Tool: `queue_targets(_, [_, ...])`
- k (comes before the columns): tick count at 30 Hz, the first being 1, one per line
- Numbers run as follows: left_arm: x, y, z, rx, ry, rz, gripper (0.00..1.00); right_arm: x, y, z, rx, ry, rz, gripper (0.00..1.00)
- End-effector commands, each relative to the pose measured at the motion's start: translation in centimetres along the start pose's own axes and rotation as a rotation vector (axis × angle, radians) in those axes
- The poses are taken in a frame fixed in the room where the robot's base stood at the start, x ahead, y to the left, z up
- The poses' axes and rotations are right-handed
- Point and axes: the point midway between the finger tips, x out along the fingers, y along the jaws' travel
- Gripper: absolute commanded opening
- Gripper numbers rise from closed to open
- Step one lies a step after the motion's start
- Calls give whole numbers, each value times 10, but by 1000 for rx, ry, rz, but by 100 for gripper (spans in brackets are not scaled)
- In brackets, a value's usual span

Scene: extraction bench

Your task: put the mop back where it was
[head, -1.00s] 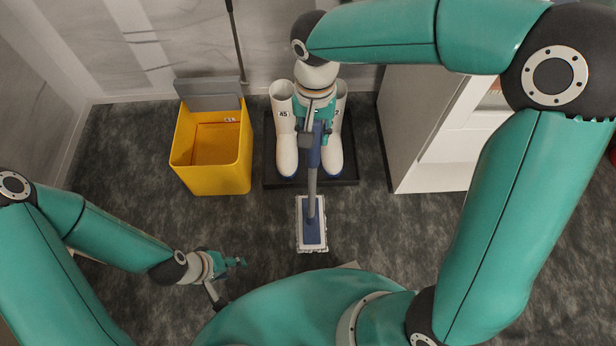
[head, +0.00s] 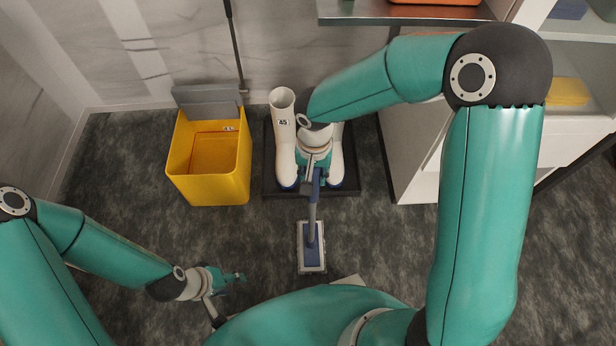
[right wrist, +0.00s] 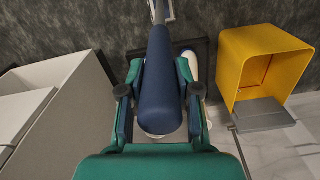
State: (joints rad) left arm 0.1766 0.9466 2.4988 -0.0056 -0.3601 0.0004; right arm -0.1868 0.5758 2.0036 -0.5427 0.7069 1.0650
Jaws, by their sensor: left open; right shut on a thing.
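The mop (head: 312,235) has a blue grip, a grey shaft and a flat blue head with a pale rim. Its head is low over the dark floor in front of the boots; I cannot tell whether it touches. My right gripper (head: 315,178) is shut on the mop's blue grip. In the right wrist view the grip (right wrist: 160,90) sits between the two fingers of my right gripper (right wrist: 158,98). My left gripper (head: 240,277) is open and empty at the lower left, apart from the mop.
A yellow bucket (head: 240,165) with a grey top part stands left of the white boots (head: 284,140), which stand on a black tray (head: 350,188). A dark pole (head: 235,50) leans on the wall behind the bucket. A white cabinet (head: 418,180) stands at right. Floor at left is free.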

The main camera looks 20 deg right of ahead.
Motion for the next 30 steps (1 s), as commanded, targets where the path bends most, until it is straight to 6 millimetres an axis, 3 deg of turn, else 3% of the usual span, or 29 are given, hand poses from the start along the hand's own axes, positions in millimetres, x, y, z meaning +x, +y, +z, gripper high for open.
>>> queue_targets(12, [4,-2,0,0,0,0,52,6,0,-1,2,3,-3,0])
queue_targets(13, [3,-1,0,0,0,0,52,6,0,0,1,1,-1,37])
queue_targets(17, [3,-1,0,0,0,0,52,6,0,0,1,1,-1,57])
queue_targets(30, [-2,1,0,0,0,0,52,-3,0,-1,1,3,-2,57])
